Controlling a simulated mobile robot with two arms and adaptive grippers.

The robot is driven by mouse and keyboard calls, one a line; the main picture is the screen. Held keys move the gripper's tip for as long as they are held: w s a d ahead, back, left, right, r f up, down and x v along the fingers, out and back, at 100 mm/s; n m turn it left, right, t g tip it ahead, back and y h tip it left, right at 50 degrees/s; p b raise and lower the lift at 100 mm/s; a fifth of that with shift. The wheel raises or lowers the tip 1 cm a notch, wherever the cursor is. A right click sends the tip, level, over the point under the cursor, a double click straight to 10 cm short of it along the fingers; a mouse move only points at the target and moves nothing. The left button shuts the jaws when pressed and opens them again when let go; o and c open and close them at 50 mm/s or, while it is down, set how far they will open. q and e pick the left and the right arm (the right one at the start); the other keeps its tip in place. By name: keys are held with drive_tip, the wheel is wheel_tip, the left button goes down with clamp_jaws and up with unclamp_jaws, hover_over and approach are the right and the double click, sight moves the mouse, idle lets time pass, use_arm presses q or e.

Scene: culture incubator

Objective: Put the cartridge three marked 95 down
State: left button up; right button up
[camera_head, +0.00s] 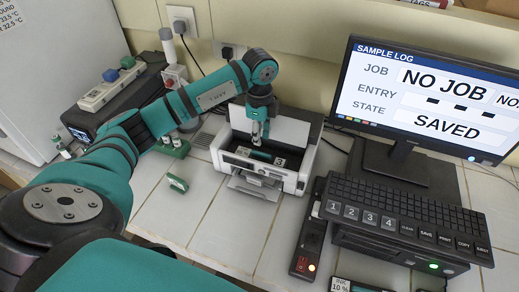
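No cartridge marked 95 can be read in the head view. My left gripper (261,138) points down over the open white printer (230,158), its fingertips close above the dark bay. The fingers are too small to tell whether they are open or hold anything. Small dark and greenish parts (262,156) sit in the bay under the fingertips; I cannot tell whether one is a cartridge. A small green block (177,184) lies alone on the tiled bench left of the printer. A label reading INK 10 % (342,285) is cut off at the bottom edge. My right gripper is out of view.
A monitor (430,95) shows NO JOB and SAVED. A black keyboard unit (400,215) stands right of the printer, beside a dark strip with a red switch (303,263). A green-based holder (173,149) stands left. The bench (215,235) in front of the printer is clear.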

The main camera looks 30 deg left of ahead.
sight(260, 152)
use_arm(q)
wheel_tip(260, 152, up, 6)
drive_tip(key=shift+f+b, duration=0.25)
drive_tip(key=shift+b, duration=0.35)
